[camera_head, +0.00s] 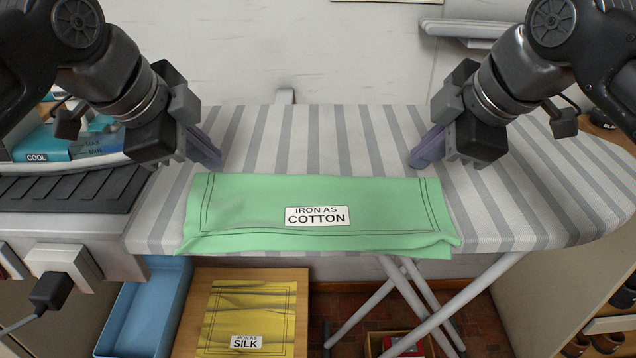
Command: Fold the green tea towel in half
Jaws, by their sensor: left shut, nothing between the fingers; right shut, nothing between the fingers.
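The green tea towel (260,207) lies across the near part of the striped ironing board in the head view. It is a wide, short rectangle with a white label reading "IRON AS COTTON" (316,216). Its near edge shows layers at the right, one slightly past the other. My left gripper (215,160) is shut and empty, just beyond the towel's far left corner. My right gripper (418,160) is shut and empty, just beyond its far right corner. Both seem apart from the cloth.
The ironing board (545,190) has free room behind and right of the towel. Below are a blue tray (140,310), a yellow cloth labelled "SILK" (250,312) and board legs (440,310).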

